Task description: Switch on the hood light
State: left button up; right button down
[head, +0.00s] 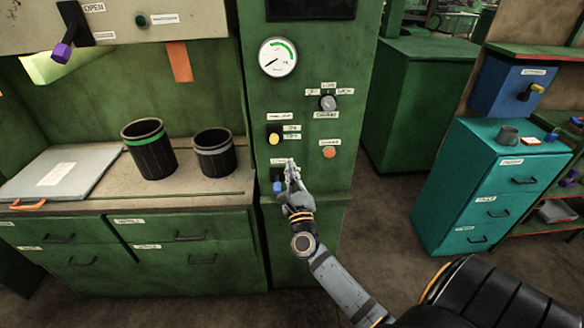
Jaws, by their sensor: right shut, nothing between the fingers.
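My right gripper (290,167) is shut and empty, in front of the green control panel (330,60). Its fingertips are just right of and above a small switch with a blue tip (277,186) on a dark plate. I cannot tell whether they touch it. The label above that switch is partly hidden and too small to read. A yellow-tipped switch (274,139) sits higher on the panel, with two small labels beside it. An orange round button (329,152) is to the right. I cannot tell which control is the hood light's. My left gripper is not in view.
Left, a bench holds two black bins (149,150) (215,157) and a grey lidded case (60,172) under a hood with a purple-tipped lever (62,52). A teal drawer cabinet (480,180) stands right.

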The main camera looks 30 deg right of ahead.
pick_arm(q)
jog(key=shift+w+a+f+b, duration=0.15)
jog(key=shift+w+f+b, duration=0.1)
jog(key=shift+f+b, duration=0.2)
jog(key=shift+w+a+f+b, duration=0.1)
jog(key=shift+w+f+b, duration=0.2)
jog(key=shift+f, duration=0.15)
pick_arm(e)
jog(key=s+a, duration=0.4)
jog(key=s, duration=0.2)
jog(key=shift+r, duration=0.35)
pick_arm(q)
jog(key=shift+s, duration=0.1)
pick_arm(e)
jog(key=shift+d, duration=0.1)
